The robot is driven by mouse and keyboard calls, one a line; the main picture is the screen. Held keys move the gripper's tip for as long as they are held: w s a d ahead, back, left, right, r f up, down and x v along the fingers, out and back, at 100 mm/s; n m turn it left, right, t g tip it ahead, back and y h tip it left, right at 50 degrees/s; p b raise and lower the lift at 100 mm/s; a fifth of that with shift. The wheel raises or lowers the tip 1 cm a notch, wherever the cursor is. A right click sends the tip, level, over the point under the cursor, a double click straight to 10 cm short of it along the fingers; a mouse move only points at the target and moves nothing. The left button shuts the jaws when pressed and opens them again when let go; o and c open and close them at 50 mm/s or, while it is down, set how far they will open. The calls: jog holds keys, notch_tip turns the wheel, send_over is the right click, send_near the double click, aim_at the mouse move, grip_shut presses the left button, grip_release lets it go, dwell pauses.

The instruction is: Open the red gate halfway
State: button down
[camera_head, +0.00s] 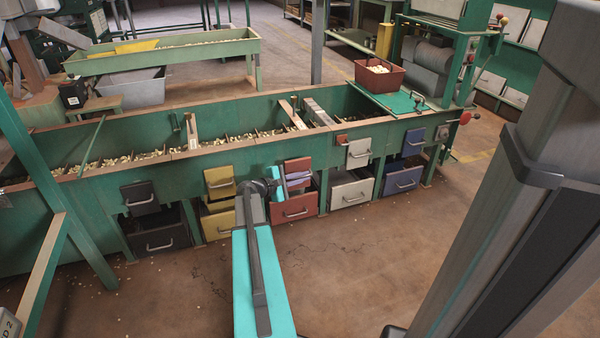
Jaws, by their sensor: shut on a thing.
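The red gate (298,165) is a small plate on the front wall of the long green hopper trough, between the yellow gate (220,181) and the white gate (359,152). My gripper (298,181) is at the lower part of the red gate and is shut on it. The gripper's turquoise and lavender parts cover the gate's handle and much of its lower edge, so the exact grip and how far the gate stands open cannot be told. A red bin (296,209) with a metal handle sits just below.
A black gate (140,197) and a blue gate (414,141) are on the same wall. Several bins stand beneath, including a black one (160,241) and a white one (350,193). The trough (100,184) holds scattered nuts. The floor (350,260) in front is clear.

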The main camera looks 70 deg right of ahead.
jog(key=shift+s+a, duration=0.35)
jog(key=shift+a, duration=0.15)
jog(key=c, duration=2.2)
grip_release()
jog(key=shift+p+v, duration=2.45)
jog(key=shift+v, duration=4.4)
